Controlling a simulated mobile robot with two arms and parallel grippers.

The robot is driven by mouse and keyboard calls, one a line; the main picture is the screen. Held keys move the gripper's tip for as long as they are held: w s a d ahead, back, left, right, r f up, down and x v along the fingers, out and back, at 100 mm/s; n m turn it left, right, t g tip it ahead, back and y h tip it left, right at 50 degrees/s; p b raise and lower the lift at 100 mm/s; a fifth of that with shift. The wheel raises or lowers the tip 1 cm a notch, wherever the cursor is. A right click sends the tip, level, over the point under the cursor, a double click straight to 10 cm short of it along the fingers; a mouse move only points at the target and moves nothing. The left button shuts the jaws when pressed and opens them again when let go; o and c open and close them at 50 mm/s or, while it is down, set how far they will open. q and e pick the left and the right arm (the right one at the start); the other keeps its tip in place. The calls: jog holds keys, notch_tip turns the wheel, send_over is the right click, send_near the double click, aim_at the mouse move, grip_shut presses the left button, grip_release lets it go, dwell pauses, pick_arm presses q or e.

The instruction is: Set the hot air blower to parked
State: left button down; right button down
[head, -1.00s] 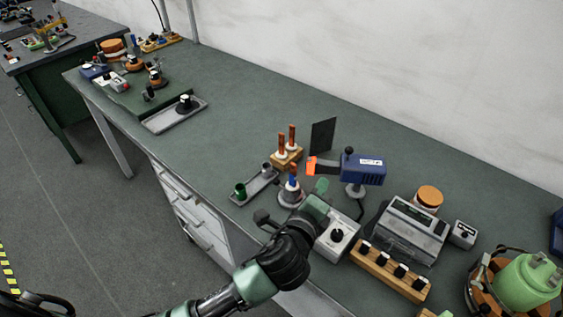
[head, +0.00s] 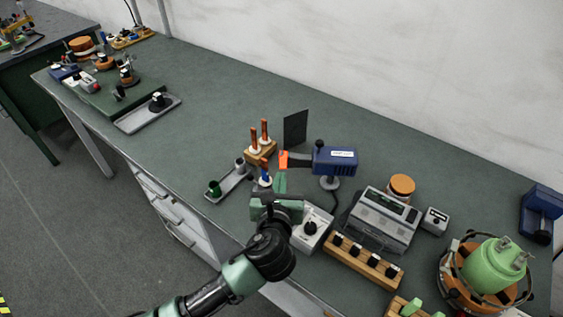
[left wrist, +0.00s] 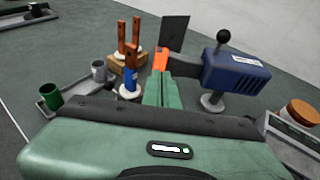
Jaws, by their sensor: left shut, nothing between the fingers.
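The hot air blower (head: 341,161) is a blue box on a grey stand, with an orange nozzle (head: 287,160) pointing left and a black knob (head: 319,143) on top. In the left wrist view the blower (left wrist: 236,73) is at the right and its orange nozzle (left wrist: 161,58) is just beyond my fingertips. My left gripper (head: 280,183) is shut and empty, in front of the nozzle. In the left wrist view its green fingers (left wrist: 160,88) are together and overlap the nozzle's lower edge; I cannot tell whether they touch it. My right gripper is not in view.
A dark upright plate (head: 295,129) stands behind the nozzle. Red-handled tools in a wooden block (head: 260,152) and a grey tray (head: 228,186) are to the left. A dial box (head: 312,229), grey instrument (head: 380,220) and wooden knob strip (head: 362,262) are nearby right. The bench's back is clear.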

aim_at(281, 154)
pick_arm(q)
jog(key=x, duration=0.4)
jog(key=shift+w+r+p, duration=0.35)
jog(key=shift+w+p, duration=0.05)
jog(key=shift+w, duration=0.05)
jog(key=shift+w+f, duration=0.1)
jog(key=shift+w, duration=0.65)
jog(key=shift+w+h+p, duration=0.25)
jog(key=shift+h+p, duration=0.05)
jog(key=shift+p, duration=0.25)
jog(key=w+m+h+p, duration=0.1)
jog(key=w+p, duration=0.1)
jog(key=shift+w+a, duration=0.15)
jog(key=shift+w, duration=0.4)
